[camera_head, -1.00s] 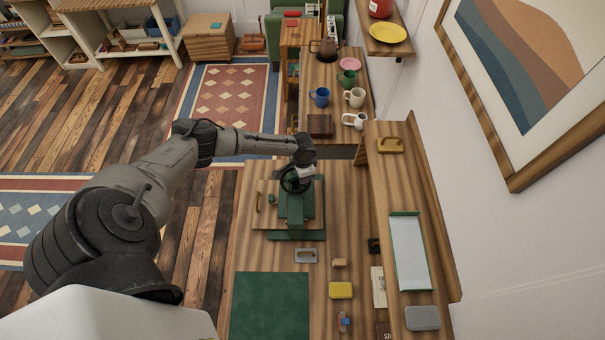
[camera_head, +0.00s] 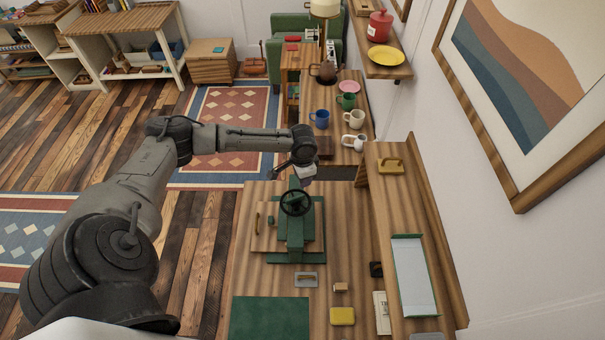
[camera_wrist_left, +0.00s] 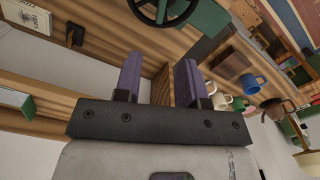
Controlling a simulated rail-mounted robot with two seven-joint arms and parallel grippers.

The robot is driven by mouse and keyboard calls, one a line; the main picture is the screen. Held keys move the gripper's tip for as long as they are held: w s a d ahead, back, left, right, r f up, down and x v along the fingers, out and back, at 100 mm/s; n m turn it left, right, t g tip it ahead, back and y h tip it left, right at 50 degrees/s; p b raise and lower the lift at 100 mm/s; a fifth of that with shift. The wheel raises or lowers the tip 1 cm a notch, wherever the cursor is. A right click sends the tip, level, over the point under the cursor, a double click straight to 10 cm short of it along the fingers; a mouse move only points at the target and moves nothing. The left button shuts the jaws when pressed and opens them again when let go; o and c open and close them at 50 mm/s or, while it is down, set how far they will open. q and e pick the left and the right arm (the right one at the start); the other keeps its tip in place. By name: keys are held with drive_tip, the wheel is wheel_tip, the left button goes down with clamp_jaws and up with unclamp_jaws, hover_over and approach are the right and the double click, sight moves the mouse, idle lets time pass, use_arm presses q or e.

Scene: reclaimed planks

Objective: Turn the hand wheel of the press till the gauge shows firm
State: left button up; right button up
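The green press (camera_head: 296,240) stands on the wooden bench, with its dark hand wheel (camera_head: 295,203) on top. Part of the wheel shows at the top of the left wrist view (camera_wrist_left: 163,10). My left gripper (camera_head: 299,171) is just beyond the wheel and apart from it. In the left wrist view its two purple fingers (camera_wrist_left: 158,70) are spread with nothing between them. I cannot make out a gauge reading on the press. My right gripper is not in view.
A green mat (camera_head: 270,317), a yellow block (camera_head: 342,316) and a grey-handled item (camera_head: 306,280) lie in front of the press. A raised shelf (camera_head: 391,210) with a tray (camera_head: 413,275) borders the right. Several mugs, including a blue mug (camera_head: 320,119), stand beyond.

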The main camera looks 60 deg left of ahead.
use_arm(q)
drive_tip(key=shift+r, duration=0.95)
